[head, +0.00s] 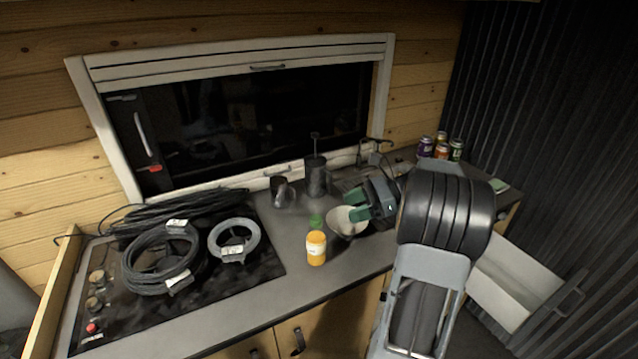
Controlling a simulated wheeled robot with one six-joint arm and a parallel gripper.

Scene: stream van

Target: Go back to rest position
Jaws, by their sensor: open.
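My gripper (357,204) has green fingertips, which stand apart with nothing seen between them. It is over the counter, at the rim of a light bowl (345,226). I cannot tell whether the fingers touch the bowl. My arm reaches in from the lower right and hides part of the counter behind it. An orange jar (316,248) stands upright on the counter, left of the bowl. A green item (316,221) shows just behind the jar.
Coiled cables (160,262) lie on the dark hob (240,280) at left. A mug (281,189) and a dark press pot (316,178) stand by the window. Several cans (441,148) stand at the back right. An open drawer (515,280) juts out at right.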

